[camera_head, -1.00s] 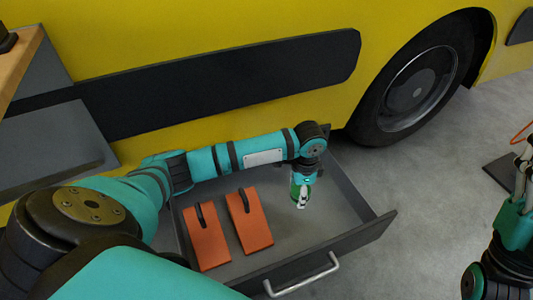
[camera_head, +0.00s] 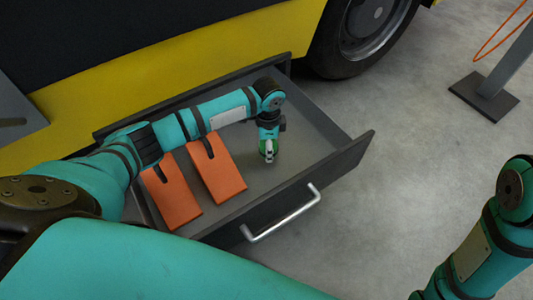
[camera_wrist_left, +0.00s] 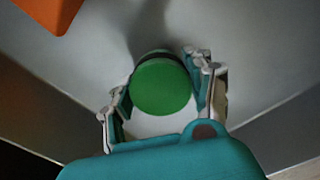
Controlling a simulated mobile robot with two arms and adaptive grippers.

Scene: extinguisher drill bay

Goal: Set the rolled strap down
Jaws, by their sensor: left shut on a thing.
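The rolled strap (camera_wrist_left: 162,88) is a green disc with a dark edge in the left wrist view. My left gripper (camera_wrist_left: 159,84) is shut on it, with one finger on each side. In the head view the left gripper (camera_head: 268,154) points down inside the open grey drawer (camera_head: 345,160), right of two orange blocks. Only a little green of the strap shows there. The strap is at or close to the drawer floor; I cannot tell whether it touches. Part of my right arm shows at the lower right, but its gripper is not visible.
Two orange wedge-like blocks with dark handles, a left one (camera_head: 173,197) and a right one (camera_head: 220,178), lie in the drawer. The drawer's silver handle (camera_head: 283,222) faces the front. A yellow vehicle (camera_head: 190,60) stands behind. A dark stand base (camera_head: 483,98) is at the right.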

